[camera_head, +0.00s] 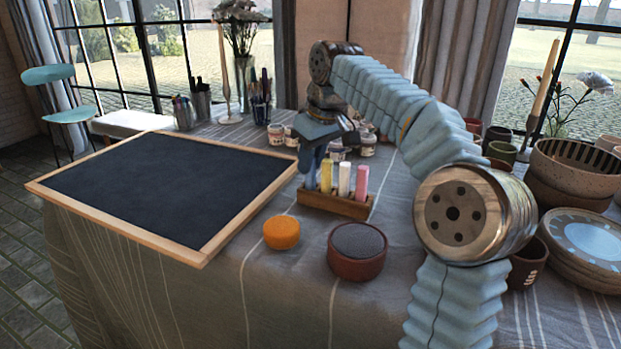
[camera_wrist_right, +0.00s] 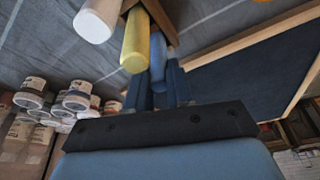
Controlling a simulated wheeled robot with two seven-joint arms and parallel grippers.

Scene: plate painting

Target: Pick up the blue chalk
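A wooden chalk holder (camera_head: 337,203) stands on the table with yellow (camera_head: 326,175), white (camera_head: 344,179) and pink (camera_head: 361,182) chalks upright in it. My right gripper (camera_head: 313,168) reaches down at its left end, where it mostly hides the blue chalk in the head view. In the right wrist view, the blue chalk (camera_wrist_right: 157,58) lies between the two fingers of my right gripper (camera_wrist_right: 159,88), which sit close against its sides. The yellow chalk (camera_wrist_right: 135,50) is right beside it, with the white chalk (camera_wrist_right: 97,20) further left. My left gripper is not in view.
A wood-framed blackboard (camera_head: 165,185) lies just left of the holder. An orange sponge (camera_head: 281,232) and a round dark-topped pot (camera_head: 357,250) stand in front. Paint jars (camera_head: 367,144) are behind, bowls (camera_head: 575,165) and plates (camera_head: 590,240) at right.

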